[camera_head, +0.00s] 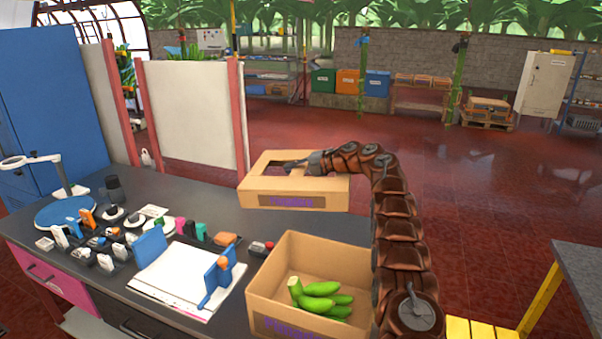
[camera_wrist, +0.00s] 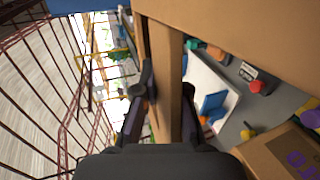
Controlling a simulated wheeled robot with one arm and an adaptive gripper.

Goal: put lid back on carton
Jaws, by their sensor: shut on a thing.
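The carton (camera_head: 345,265) is an open cardboard box at the front right of the dark table, with green bananas (camera_head: 322,298) inside. The lid (camera_head: 260,184) is cardboard with an opening in its top and a purple label on its front. It appears raised, beyond and a little left of the carton. My gripper (camera_head: 292,168) is shut on the lid at the opening in its top. In the wrist view the lid (camera_wrist: 220,25) fills the upper part, with a strip of it between the fingers (camera_wrist: 165,95). A corner of the carton (camera_wrist: 275,160) shows at lower right.
The dark table (camera_head: 135,285) holds several small tools and blocks at left, a white board (camera_head: 175,275) with blue stands, and a red-and-black item (camera_head: 261,248) near the carton. A white partition (camera_head: 195,115) stands behind the table.

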